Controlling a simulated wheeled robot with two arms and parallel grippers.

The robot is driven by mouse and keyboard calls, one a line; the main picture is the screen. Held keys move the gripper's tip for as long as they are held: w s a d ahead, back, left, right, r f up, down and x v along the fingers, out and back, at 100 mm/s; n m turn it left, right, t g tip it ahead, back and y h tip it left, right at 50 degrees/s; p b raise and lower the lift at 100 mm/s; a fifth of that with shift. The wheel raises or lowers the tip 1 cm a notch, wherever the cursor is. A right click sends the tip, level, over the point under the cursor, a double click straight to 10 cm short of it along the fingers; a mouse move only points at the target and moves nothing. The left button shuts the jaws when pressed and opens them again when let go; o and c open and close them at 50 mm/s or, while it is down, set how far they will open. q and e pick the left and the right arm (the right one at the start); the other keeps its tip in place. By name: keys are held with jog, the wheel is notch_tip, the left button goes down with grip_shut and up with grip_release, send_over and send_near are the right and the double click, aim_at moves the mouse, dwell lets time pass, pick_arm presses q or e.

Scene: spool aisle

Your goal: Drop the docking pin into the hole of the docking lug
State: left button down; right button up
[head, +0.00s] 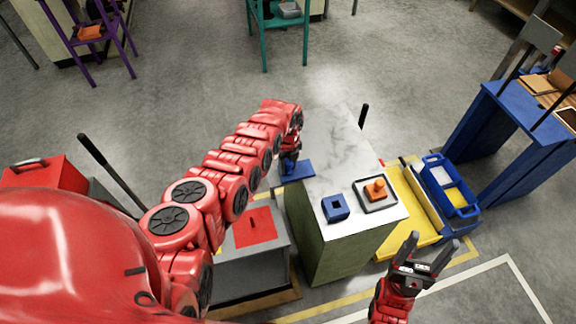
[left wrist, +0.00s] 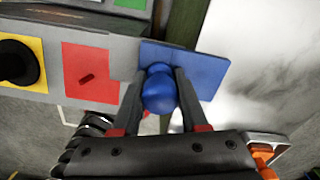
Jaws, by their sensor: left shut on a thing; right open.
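A blue round-headed piece, by its look the docking pin (left wrist: 159,92), is between the fingers of my left gripper (left wrist: 163,84), which is shut on it. Its lower part is hidden. Right behind it in the left wrist view is a flat blue plate, by its look the docking lug (left wrist: 207,72). In the head view this plate (head: 301,170) juts from the left side of the counter, and my left gripper (head: 289,160) is at its left part. The lug's hole is not visible, and I cannot tell whether the pin touches the lug. My right gripper (head: 431,246) is open and empty.
The marble-topped counter (head: 335,145) bears a blue block with a square hole (head: 336,207) and an orange knobbed piece (head: 375,188) on a tray. A grey cart with a red square (head: 245,224) stands left. A yellow cart (head: 403,232) with a blue bin (head: 452,190) stands right.

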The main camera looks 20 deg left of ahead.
aim_at(287, 160)
pick_arm(q)
jog(key=shift+c, duration=1.8)
grip_release()
notch_tip(287, 160, up, 6)
jog(key=shift+a+f+p, duration=0.15)
jog(key=shift+f+p, duration=0.05)
jog(key=shift+p, duration=0.6)
notch_tip(287, 160, up, 12)
jog(key=b, duration=0.3)
jog(key=shift+f, duration=0.15)
